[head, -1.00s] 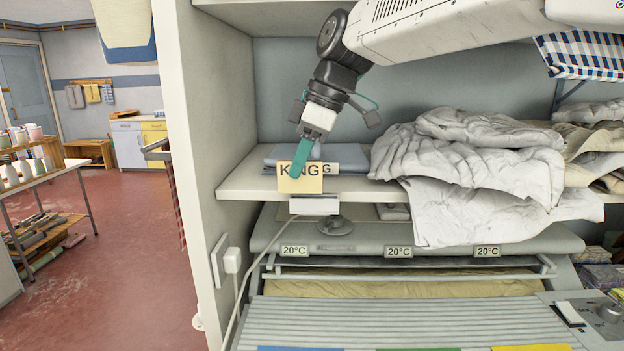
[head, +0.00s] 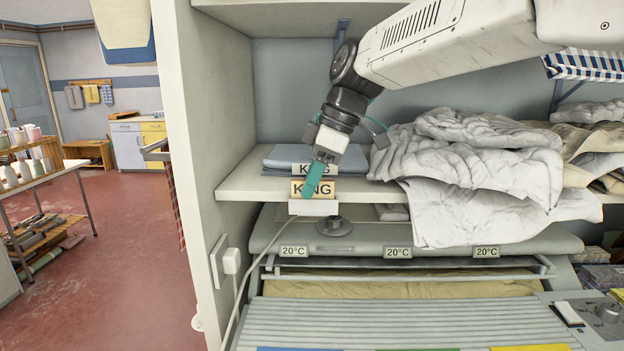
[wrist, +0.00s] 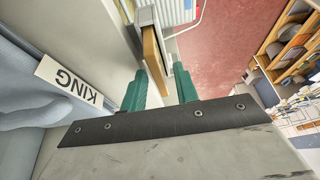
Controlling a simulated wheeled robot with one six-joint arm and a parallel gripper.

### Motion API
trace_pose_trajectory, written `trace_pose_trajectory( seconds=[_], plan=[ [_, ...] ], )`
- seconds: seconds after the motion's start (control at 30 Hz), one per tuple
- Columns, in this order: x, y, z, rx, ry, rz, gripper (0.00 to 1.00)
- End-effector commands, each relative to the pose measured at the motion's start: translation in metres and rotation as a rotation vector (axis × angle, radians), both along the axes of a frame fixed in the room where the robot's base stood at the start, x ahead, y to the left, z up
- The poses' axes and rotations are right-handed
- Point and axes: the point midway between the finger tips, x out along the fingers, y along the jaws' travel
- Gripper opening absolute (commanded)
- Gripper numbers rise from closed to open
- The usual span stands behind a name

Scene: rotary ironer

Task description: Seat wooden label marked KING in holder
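The wooden KING label (head: 325,188) stands upright at the shelf's front edge, with its lower part in the white holder (head: 313,207). In the head view a teal fingertip of my gripper (head: 314,182) covers part of its lettering. In the wrist view the label (wrist: 152,55) shows edge-on and reaches between the two teal fingers of my gripper (wrist: 161,80). The fingers are apart, with a gap visible beside the label, so the gripper looks open around it. Whether the label's bottom edge rests fully down is hidden.
A white KING tag (head: 300,168) lies on folded blue linen (head: 345,160) behind the label. Crumpled white sheets (head: 470,165) fill the shelf to the right. A white cord (head: 262,240) runs below the holder. A side wall (head: 195,160) stands to the left.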

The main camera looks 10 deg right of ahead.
Motion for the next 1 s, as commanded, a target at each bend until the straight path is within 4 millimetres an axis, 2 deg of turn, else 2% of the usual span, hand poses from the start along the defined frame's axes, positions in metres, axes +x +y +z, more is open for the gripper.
trace_pose_trajectory(
  seconds=[0.23, 0.37, 0.47, 0.6, 0.8, 1.0],
  plan=[
    [0.000, -0.003, 0.008, 0.000, -0.003, -0.001, 0.30],
    [-0.001, -0.012, 0.028, 0.000, -0.004, -0.002, 0.30],
    [-0.003, -0.020, 0.050, 0.000, -0.005, -0.002, 0.30],
    [-0.011, -0.058, 0.047, 0.000, 0.000, -0.008, 0.30],
    [-0.019, -0.102, 0.047, 0.000, 0.000, -0.007, 0.30],
    [-0.025, -0.129, 0.046, 0.000, 0.000, -0.003, 0.30]
  ],
)
